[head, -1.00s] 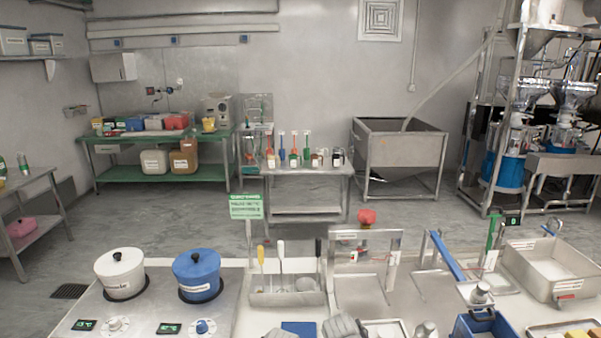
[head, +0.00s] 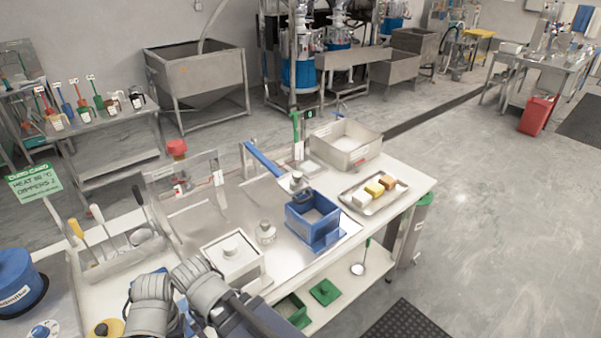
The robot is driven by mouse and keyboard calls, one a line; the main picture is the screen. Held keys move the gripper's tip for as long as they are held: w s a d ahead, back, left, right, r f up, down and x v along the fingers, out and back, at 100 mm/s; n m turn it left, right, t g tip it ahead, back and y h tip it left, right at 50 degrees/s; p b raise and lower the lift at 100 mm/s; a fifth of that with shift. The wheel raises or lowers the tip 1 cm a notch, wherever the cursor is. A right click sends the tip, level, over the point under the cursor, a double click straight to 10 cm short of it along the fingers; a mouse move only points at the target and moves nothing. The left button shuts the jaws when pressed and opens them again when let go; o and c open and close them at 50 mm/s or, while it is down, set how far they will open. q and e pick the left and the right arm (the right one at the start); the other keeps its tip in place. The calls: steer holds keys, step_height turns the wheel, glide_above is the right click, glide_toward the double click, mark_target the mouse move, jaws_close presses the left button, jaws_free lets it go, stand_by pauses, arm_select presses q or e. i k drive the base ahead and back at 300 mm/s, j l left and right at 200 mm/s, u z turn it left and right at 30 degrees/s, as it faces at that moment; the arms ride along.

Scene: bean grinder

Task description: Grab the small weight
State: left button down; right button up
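Neither is held.
The white box (head: 232,262) and blue box (head: 318,228) stand close to the weights. A tray (head: 354,197) of coloured blocks and a steel basin (head: 344,145) are farther right. A clear panel (head: 188,190) stands at left.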

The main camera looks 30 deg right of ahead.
mark_target(295, 183)
steer(key=z, duration=1.05)
